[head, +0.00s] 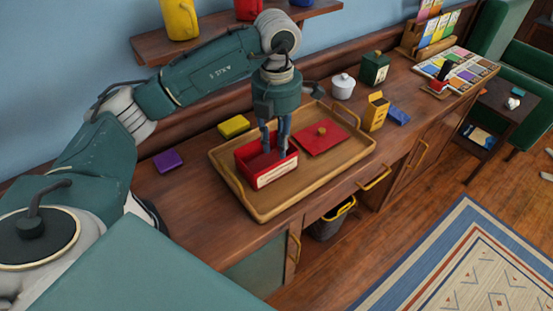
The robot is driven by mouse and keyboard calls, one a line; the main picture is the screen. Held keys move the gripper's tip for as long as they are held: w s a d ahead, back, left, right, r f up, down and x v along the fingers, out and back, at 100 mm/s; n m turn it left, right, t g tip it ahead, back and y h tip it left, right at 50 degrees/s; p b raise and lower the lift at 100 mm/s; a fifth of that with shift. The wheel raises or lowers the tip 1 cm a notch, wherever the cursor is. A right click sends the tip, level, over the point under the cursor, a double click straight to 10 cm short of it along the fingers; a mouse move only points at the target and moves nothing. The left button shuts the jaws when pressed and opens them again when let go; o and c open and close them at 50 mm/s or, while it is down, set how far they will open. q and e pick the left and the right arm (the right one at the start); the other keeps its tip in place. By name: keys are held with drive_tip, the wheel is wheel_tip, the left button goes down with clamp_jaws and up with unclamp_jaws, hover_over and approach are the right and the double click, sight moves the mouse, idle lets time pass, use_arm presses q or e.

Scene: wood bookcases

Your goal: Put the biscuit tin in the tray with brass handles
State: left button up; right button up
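A red open box with a pale label (277,174), which looks like the biscuit tin, sits in the left part of the wooden tray (300,200). A flat red lid with a brass knob (322,145) lies in the tray to its right. My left gripper (274,151) points down into the red box. Its fingers look apart, and the box walls partly hide their tips. I see nothing held between them. My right gripper is not in view.
The tray rests on a long wooden cabinet top. A purple block (168,161) and a yellow block (234,126) lie left of and behind it. A white lidded pot (343,86), green canister (374,68), yellow box (376,112) and blue item (398,116) stand to the right.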

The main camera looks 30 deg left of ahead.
use_arm(q)
drive_tip(key=shift+r, duration=2.25)
